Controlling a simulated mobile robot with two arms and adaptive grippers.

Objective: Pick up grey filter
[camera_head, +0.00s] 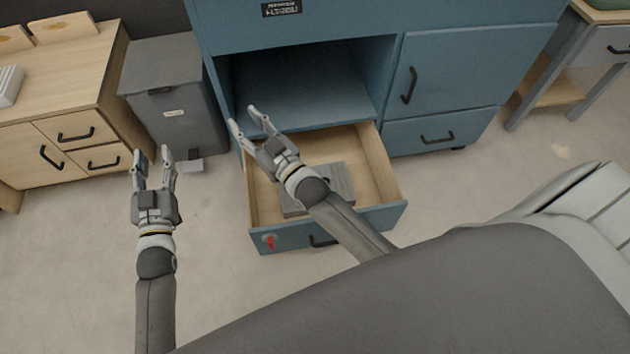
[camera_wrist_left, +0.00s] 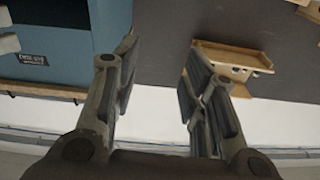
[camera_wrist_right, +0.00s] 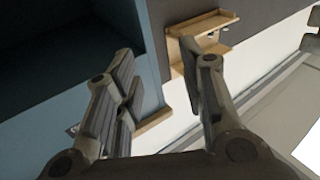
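A grey filter (camera_head: 341,183), a flat grey block, lies in the open drawer (camera_head: 378,168) of the blue cabinet, partly hidden by my right arm. My right gripper (camera_head: 250,116) is open and empty, above the drawer's back left and in front of the open compartment; its spread fingers also show in the right wrist view (camera_wrist_right: 165,95). My left gripper (camera_head: 153,160) is open and empty, left of the drawer and in front of the grey bin; its spread fingers also show in the left wrist view (camera_wrist_left: 158,95).
The blue cabinet (camera_head: 460,65) has an empty-looking open compartment (camera_head: 310,85) above the drawer and a closed door at right. A grey bin (camera_head: 172,90) and a wooden cabinet (camera_head: 60,110) stand at left. A red tag (camera_head: 269,241) is on the drawer front. Floor in front is clear.

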